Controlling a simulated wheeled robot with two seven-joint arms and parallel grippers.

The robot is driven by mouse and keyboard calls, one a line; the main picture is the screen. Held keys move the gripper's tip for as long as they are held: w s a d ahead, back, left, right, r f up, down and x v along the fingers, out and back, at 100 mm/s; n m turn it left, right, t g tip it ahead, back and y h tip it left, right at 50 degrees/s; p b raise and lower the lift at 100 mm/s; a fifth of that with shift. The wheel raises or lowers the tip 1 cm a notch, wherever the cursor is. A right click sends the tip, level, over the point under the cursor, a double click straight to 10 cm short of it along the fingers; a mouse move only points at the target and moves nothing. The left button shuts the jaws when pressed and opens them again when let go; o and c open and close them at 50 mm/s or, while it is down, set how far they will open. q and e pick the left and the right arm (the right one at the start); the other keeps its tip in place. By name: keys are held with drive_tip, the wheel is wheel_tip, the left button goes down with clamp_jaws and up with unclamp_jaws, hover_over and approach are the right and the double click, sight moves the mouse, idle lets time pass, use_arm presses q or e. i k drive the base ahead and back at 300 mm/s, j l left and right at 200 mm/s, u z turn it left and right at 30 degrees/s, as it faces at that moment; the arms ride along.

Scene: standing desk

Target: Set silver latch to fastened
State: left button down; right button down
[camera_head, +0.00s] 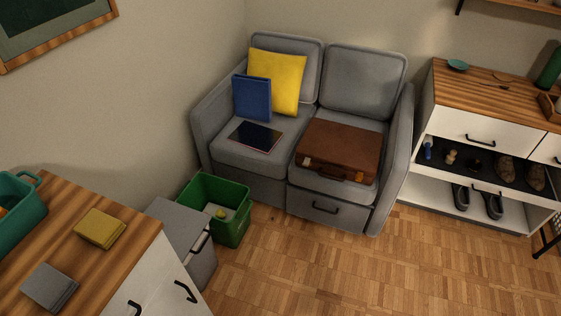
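A brown suitcase (340,148) lies flat and shut on the right seat of the grey sofa (240,154). Its front side, with a handle (332,174), faces the room. Small fittings show near the two ends of that front side: a pale one (307,161) at the left and an orange one (359,178) at the right. They are too small to tell which is the silver latch or whether it is fastened. Neither of my grippers is in view.
On the sofa are a yellow cushion (277,82), a blue book (252,98) and a dark tablet (255,137). A green bin (232,232) stands before its left end. An open drawer (480,166) with shoes juts out at right. The parquet floor (330,265) in front is clear.

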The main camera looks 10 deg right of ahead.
sight(307, 160)
drive_tip(key=i+l+u, duration=0.1)
drive_tip(key=l+u, duration=0.45)
drive_tip(key=u, duration=0.15)
drive_tip(key=i+l+u, duration=0.1)
drive_tip(key=l+u, duration=0.35)
drive_tip(key=l, duration=0.6)
drive_tip(key=l+u, duration=0.15)
drive_tip(key=l, duration=0.5)
drive_tip(key=k+l+u, duration=0.1)
drive_tip(key=l, duration=0.6)
